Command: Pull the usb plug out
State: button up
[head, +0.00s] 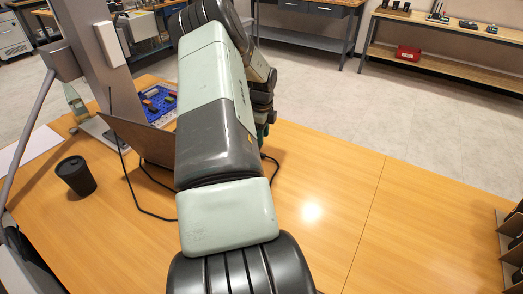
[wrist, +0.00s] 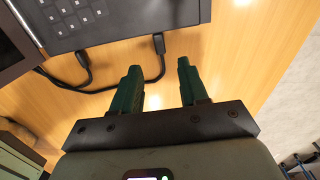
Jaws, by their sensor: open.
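In the wrist view, a dark laptop (wrist: 120,25) with a keypad lies at the upper left. A black plug (wrist: 158,43) sits at its near edge with a black cable hanging from it. A second black plug (wrist: 82,58) sits at the same edge farther left. I cannot tell which is the USB plug. My gripper (wrist: 159,66) has two green fingers, spread apart, with nothing between them. The right-hand plug lies just beyond the gap between the fingertips. In the head view my arm hides most of the laptop; its screen (head: 138,136) shows beside the arm.
A black cup (head: 76,175) stands on the wooden table (head: 330,190) at the left. A blue board (head: 160,98) with coloured pieces lies behind the laptop. The cable (head: 150,212) loops on the table. A dark rack (head: 511,235) stands at the right edge; the table's right side is largely clear.

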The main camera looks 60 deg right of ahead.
notch_tip(320, 180, down, 8)
jog(key=shift+r, duration=0.2)
jog(key=shift+c, duration=0.4)
grip_shut()
